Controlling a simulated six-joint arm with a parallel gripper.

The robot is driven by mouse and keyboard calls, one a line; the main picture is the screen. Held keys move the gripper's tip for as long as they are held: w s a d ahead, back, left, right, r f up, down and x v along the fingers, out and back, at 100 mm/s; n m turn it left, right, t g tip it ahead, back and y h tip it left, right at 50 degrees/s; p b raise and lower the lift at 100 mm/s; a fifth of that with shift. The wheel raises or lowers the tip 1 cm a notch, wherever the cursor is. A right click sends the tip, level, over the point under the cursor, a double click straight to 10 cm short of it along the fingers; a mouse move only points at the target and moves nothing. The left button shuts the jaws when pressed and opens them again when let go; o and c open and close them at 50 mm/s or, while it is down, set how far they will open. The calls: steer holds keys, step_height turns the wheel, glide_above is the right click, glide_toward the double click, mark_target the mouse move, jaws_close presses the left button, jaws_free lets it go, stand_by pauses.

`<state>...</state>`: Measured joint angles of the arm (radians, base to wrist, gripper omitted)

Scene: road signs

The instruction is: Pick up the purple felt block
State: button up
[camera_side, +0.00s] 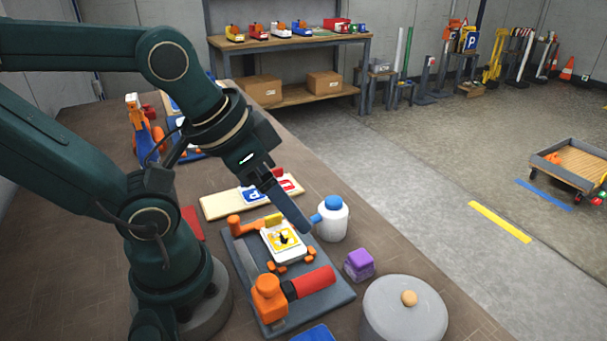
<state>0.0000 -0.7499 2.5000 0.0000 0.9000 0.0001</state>
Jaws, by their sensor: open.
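The purple felt block (358,264) sits on the brown table, right of the grey tray and in front of a white bottle with a blue cap. It is fully in view. My gripper (301,224) points down and to the right, up and left of the block and apart from it. It is open, with nothing seen between its fingers. One grey finger shows clearly; the other is mostly hidden behind it.
The white bottle (331,220) stands close to my gripper's fingertip. The grey tray (342,297) holds orange and red tools and a white device. A grey round lidded pot (405,312) stands just right of the block. A wooden board (222,206) with signs lies behind.

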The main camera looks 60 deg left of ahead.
stand_by(0.4)
glide_above(360, 257)
steer(key=shift+n, duration=0.3)
steer(key=f, duration=0.4)
steer(key=a+f, duration=0.1)
steer(key=f, duration=0.1)
steer(key=shift+s+f, duration=0.1)
steer(key=shift+s, duration=0.25)
steer(key=f, duration=0.2)
steer(key=d+f+g, duration=0.1)
steer(key=shift+s+f, duration=0.4)
steer(key=shift+f, duration=0.45)
steer(key=shift+x, duration=2.2)
